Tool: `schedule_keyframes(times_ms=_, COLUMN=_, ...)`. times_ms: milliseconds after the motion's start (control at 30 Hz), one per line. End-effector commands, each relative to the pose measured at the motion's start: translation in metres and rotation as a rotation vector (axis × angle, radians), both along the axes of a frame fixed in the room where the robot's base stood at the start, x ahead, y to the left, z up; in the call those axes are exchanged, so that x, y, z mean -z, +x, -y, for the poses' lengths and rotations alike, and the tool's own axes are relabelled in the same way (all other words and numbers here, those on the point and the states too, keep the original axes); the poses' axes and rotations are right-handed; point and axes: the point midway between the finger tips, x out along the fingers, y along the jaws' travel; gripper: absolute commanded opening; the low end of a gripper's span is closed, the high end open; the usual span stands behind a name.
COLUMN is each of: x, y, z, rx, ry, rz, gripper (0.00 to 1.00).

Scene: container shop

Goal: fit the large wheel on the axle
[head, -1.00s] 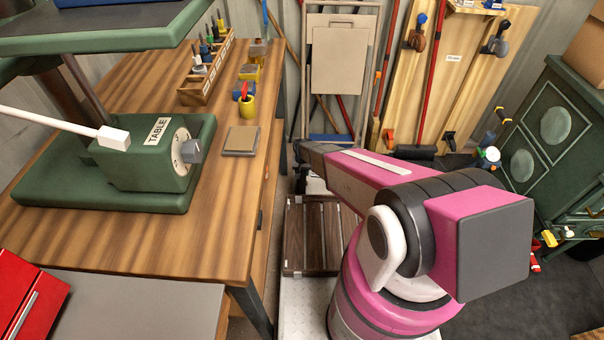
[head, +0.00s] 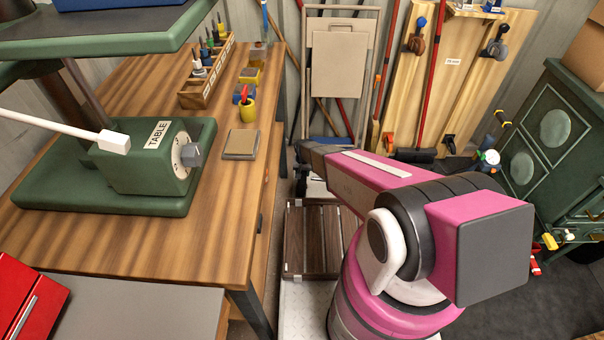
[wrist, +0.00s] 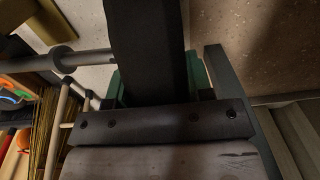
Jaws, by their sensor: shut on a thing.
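My gripper (wrist: 155,125) shows in the wrist view as a dark crossbar with screws. A broad dark band, seen edge-on, rises from it to the top of the picture; I take it for the large wheel (wrist: 145,45), held in my shut gripper. Its face and hub do not show. Green parts show on both sides of the band's lower end. A grey rod with a thicker collar (wrist: 58,58) lies left of the band; I cannot tell whether it is the axle. In the head view my arm hides the gripper, and no wheel or axle can be made out.
A wooden workbench (head: 120,245) on the left carries a green machine (head: 150,165) marked TABLE, a tool rack (head: 207,78) and a yellow cup (head: 247,108). A slatted wooden crate (head: 312,240) is beside the bench. A green cabinet (head: 560,150) stands at the right.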

Motion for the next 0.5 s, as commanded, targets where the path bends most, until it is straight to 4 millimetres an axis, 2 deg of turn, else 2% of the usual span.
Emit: schedule_keyframes(times_ms=500, x=-0.011, y=-0.001, z=0.012, rx=0.001, ry=0.061, rz=0.004, gripper=0.04)
